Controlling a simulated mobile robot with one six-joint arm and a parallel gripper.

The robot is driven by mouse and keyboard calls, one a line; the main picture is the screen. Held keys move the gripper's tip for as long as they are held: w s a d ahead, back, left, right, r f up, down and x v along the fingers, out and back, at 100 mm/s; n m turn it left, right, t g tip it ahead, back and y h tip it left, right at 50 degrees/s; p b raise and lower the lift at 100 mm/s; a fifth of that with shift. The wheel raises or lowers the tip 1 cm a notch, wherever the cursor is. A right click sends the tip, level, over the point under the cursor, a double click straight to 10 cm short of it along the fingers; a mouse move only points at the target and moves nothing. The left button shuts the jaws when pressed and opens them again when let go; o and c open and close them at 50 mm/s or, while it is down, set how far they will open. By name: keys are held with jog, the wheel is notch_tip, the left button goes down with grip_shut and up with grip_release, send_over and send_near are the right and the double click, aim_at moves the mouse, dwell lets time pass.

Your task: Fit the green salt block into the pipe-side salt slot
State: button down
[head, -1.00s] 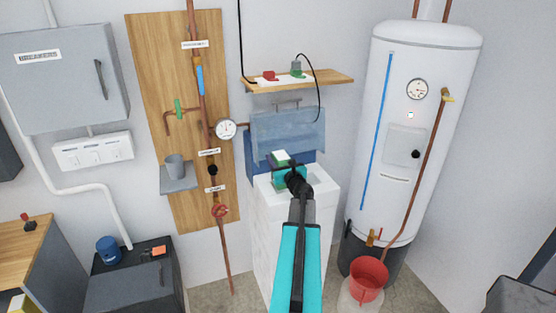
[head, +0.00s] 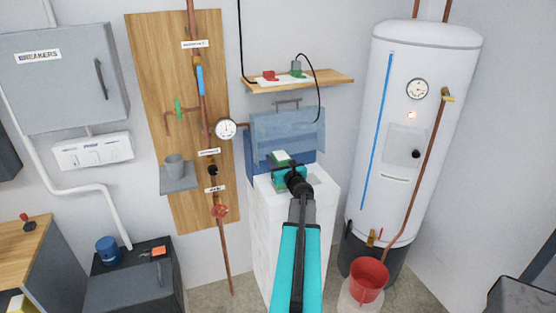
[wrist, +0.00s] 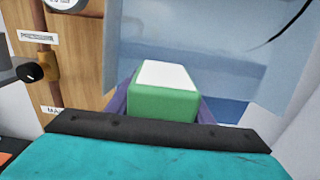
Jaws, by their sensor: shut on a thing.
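The green salt block (wrist: 165,101) has a white top face and shows just beyond the dark front edge of my gripper (wrist: 155,130) in the wrist view. In the head view the block (head: 281,157) shows as a small green and white patch past my gripper (head: 283,170). My gripper is shut on the block over the top of the white softener cabinet (head: 290,225).
A translucent blue lid (head: 288,133) stands raised behind the gripper. A wooden shelf (head: 300,81) hangs above it with a black cable drooping down. The pipe board (head: 160,90) with its gauge (head: 225,129) is at left. The white tank (head: 420,130) is at right.

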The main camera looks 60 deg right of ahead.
jog(key=shift+f+b, duration=3.5)
dwell(2.0)
